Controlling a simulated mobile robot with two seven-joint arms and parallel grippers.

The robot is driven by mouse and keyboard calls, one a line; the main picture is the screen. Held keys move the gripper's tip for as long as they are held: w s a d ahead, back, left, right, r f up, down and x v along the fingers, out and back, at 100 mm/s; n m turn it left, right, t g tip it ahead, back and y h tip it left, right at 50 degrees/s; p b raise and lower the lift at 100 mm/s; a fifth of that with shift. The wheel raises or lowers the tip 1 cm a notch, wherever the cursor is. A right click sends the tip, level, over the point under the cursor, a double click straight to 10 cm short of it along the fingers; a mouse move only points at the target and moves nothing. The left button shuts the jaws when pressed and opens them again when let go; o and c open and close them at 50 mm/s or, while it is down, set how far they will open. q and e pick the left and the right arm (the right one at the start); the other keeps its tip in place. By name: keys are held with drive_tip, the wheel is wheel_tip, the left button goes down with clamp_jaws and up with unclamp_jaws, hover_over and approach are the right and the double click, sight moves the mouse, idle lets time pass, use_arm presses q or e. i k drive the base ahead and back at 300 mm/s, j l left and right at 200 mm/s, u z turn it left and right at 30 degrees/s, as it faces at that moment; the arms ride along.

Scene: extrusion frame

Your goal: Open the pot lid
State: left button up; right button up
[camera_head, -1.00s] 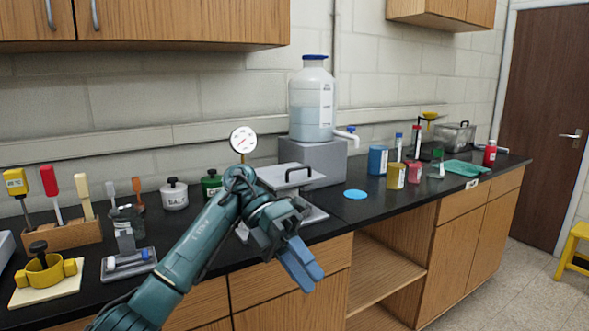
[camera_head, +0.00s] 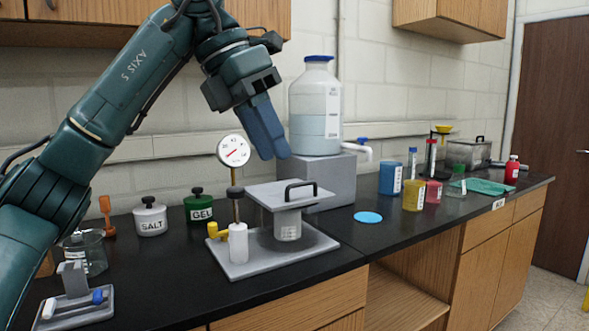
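A flat grey square lid (camera_head: 262,197) with a black bar handle (camera_head: 300,188) lies level over a small grey pot (camera_head: 288,225) on a grey base plate (camera_head: 275,258). A round dial gauge (camera_head: 233,151) stands on a post at its left. My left gripper (camera_head: 270,140) is raised above and behind the lid in the picture, its blue fingers pointing down, apart from the handle. The fingers overlap in this view, so their opening cannot be told. Nothing shows held in them. My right gripper is not in view.
A large water bottle (camera_head: 314,105) with a tap stands on a grey block (camera_head: 325,185) behind the lid. A salt jar (camera_head: 150,217) and gel jar (camera_head: 199,207) stand left. A blue disc (camera_head: 368,217) lies right on the black counter, with clear space around it.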

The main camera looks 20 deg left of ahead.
sight(275, 196)
drive_tip(key=i+j, duration=0.3)
drive_tip(key=i, duration=0.15)
drive_tip(key=i+j, duration=0.25)
drive_tip(key=i, duration=0.15)
